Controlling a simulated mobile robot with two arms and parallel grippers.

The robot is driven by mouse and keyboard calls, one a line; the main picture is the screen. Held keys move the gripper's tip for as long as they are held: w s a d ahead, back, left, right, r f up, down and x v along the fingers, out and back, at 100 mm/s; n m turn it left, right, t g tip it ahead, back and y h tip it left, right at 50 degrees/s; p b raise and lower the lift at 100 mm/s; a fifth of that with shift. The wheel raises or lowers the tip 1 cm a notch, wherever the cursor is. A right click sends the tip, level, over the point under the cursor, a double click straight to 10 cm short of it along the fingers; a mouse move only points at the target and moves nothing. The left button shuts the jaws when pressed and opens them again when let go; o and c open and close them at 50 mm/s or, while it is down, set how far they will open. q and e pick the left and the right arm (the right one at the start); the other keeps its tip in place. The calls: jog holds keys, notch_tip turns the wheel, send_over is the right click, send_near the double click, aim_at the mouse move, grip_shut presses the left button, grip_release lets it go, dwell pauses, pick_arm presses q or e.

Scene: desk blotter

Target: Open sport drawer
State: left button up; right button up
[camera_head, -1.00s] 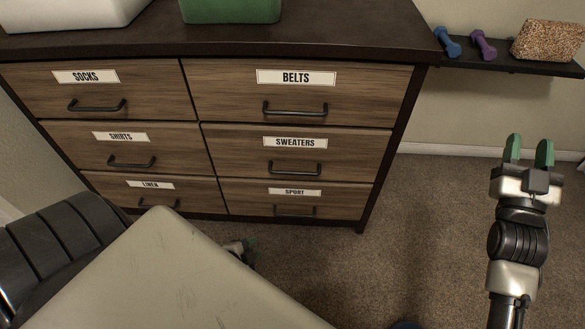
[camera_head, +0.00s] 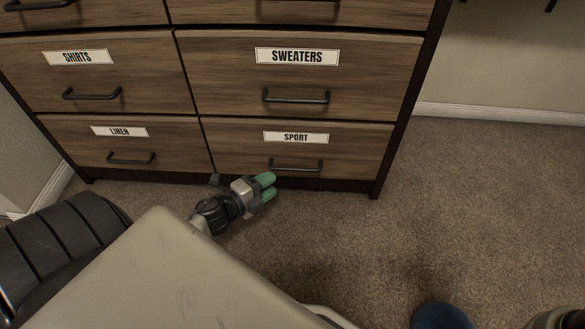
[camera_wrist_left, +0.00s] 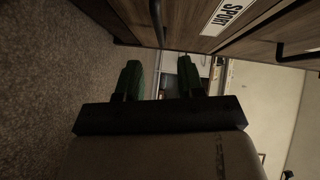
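The sport drawer (camera_head: 350,147) is the bottom right drawer of a wooden dresser, with a white SPORT label (camera_head: 296,137) and a dark bar handle (camera_head: 296,168). Its front looks flush and shut. My left gripper (camera_head: 268,187) is low, just below and left of that handle, with its green fingers pointing right. In the left wrist view, the fingers (camera_wrist_left: 159,78) are apart with nothing between them. The SPORT label (camera_wrist_left: 228,14) and the handle (camera_wrist_left: 157,22) show above them. The handle appears beyond the fingertips and apart from them. My right gripper is not in view.
The sweaters drawer (camera_head: 376,75) is directly above, and the linen drawer (camera_head: 75,135) is to the left; both look shut. Carpet (camera_head: 480,210) lies open in front and to the right of the dresser. A white baseboard (camera_head: 500,114) runs along the wall.

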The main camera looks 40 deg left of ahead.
pick_arm(q)
jog(key=b+x, duration=0.3)
jog(key=x, duration=0.5)
jog(key=shift+w, duration=0.4)
jog(key=shift+d+f, duration=0.1)
grip_shut()
